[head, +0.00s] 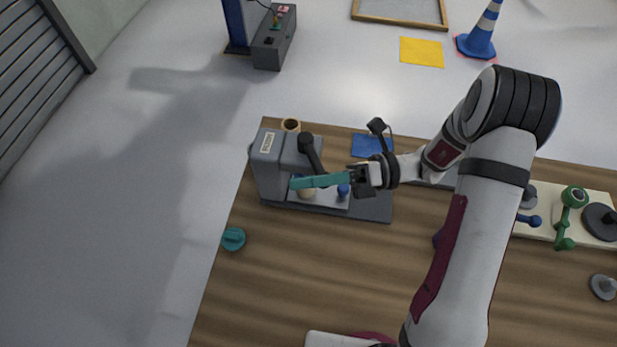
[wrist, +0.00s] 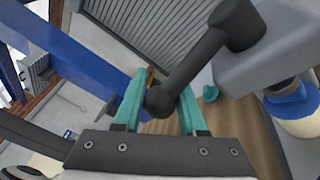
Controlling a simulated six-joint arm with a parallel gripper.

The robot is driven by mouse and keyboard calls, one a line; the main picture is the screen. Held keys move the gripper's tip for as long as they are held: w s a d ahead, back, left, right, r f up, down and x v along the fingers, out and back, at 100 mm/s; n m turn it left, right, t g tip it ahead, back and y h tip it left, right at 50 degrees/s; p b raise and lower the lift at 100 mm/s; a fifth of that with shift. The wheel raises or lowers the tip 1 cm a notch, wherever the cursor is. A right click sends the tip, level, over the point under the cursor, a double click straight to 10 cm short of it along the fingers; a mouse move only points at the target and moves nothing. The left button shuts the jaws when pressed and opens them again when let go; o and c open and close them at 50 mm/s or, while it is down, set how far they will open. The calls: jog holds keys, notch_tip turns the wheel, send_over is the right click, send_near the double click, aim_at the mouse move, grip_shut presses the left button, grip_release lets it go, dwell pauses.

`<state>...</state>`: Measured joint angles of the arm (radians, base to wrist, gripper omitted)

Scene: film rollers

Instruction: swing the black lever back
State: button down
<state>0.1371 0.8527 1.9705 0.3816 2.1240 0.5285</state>
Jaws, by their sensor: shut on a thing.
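My gripper (head: 300,182) has long teal fingers and reaches in from the right. In the wrist view its fingers (wrist: 162,88) lie on both sides of the lever's near round end, shut on it. The fingers hide part of the machine's front in the head view.
A cream roller (head: 307,193) and a blue knob (head: 343,190) sit close below my fingers on the machine. A teal knob piece (head: 233,239) lies on the wooden table (head: 300,270) to the left. Green and grey parts stand on a pale board (head: 545,228) at right. The table's front middle is clear.

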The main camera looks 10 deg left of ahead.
jog(key=shift+w+a+r+m+t+y, duration=0.1)
jog(key=shift+a+m+t, duration=0.85)
jog(key=shift+t, duration=0.7)
jog(key=shift+w+a+f+m+t+y, duration=0.1)
jog(key=shift+a+m+t, duration=0.5)
jog(key=shift+m+t, duration=0.8)
jog(key=shift+w+a+r+m+t+y, duration=0.1)
jog(key=shift+a+m+t, duration=0.7)
jog(key=shift+t, duration=1.15)
jog(key=c, duration=0.5)
grip_release()
jog(key=shift+s+d, duration=0.1)
jog(key=v, duration=1.5)
jog(key=shift+d, duration=0.25)
